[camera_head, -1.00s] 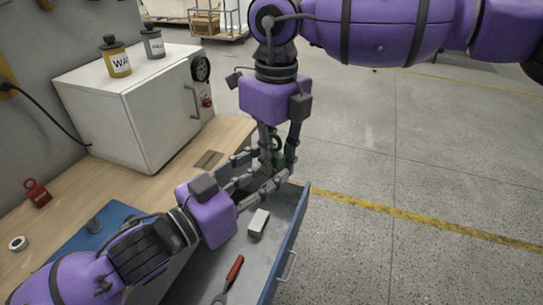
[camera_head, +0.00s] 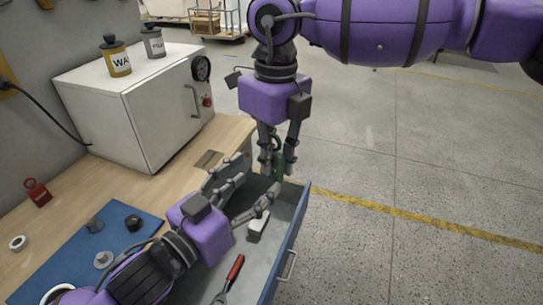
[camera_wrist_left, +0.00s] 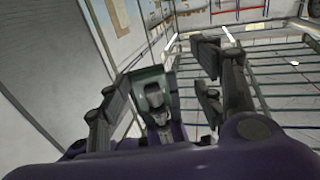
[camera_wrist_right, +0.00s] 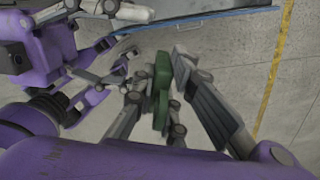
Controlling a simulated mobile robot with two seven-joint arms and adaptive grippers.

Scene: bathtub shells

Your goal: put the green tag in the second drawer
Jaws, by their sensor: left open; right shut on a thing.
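The green tag (camera_head: 278,162) hangs upright between the fingers of my right gripper (camera_head: 277,158), above the far end of the open drawer (camera_head: 287,232). In the right wrist view the green tag (camera_wrist_right: 161,88) shows between the right fingers. My left gripper (camera_head: 250,197) is open and empty, lower and to the left of the tag, over the drawer. The open drawer has a blue front with a handle and a grey inside. I cannot tell which drawer of the bench it is.
A light block (camera_head: 257,229) and a red-handled tool (camera_head: 231,275) lie in the drawer. The wooden bench (camera_head: 170,195) carries a blue mat (camera_head: 75,250) with small round parts, a red tag (camera_head: 38,193), a tape roll (camera_head: 17,243) and a white cabinet (camera_head: 130,110). Floor to the right is clear.

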